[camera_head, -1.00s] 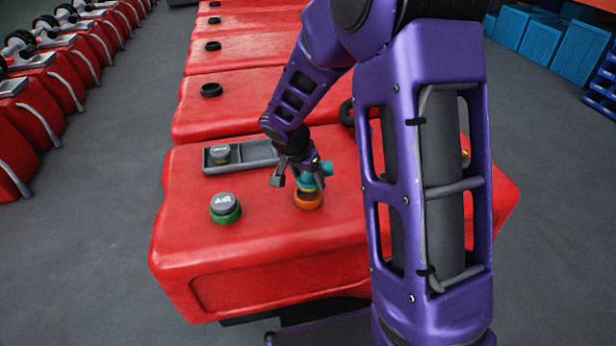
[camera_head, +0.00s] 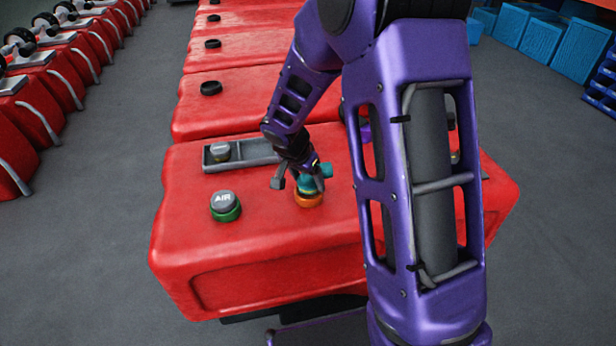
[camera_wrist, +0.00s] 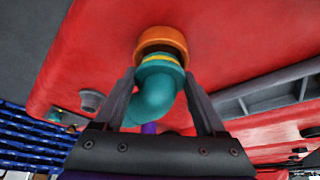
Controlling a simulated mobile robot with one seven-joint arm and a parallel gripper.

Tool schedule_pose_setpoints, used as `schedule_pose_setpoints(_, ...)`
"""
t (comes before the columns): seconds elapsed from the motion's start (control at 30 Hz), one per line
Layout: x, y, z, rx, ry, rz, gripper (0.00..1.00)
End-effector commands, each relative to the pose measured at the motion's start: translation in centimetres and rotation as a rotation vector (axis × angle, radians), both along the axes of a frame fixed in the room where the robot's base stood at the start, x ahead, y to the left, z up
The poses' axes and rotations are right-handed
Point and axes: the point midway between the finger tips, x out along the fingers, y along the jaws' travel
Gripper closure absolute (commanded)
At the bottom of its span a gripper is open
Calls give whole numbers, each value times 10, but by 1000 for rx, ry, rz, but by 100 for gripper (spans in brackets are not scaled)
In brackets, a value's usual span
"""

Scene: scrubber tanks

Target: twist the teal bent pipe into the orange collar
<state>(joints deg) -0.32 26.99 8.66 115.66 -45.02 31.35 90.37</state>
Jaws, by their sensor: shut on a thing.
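The teal bent pipe (camera_head: 305,184) stands at the orange collar (camera_head: 308,201) on top of the red tank. My gripper (camera_head: 300,183) is shut on the pipe from above. In the wrist view the teal pipe (camera_wrist: 157,90) is between the two fingers (camera_wrist: 160,97), with a yellow ring near its end. That end lines up with the mouth of the orange collar (camera_wrist: 160,40). A dark gap shows inside the collar rim above the yellow ring, and how deep the pipe sits in it I cannot tell.
A grey cap marked AIR sits on a green collar (camera_head: 228,214) to the left. A grey tray (camera_head: 248,154) holding another cap (camera_head: 219,151) lies behind it. More red tanks (camera_head: 240,98) stretch away behind. My arm hides the tank's right part.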

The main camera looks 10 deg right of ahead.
Motion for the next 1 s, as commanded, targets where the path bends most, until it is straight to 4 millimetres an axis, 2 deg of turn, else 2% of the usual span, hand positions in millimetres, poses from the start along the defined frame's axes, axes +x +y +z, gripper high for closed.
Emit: schedule_pose_setpoints(1.0, 0, 0, -9, 0, -1, 0, 86)
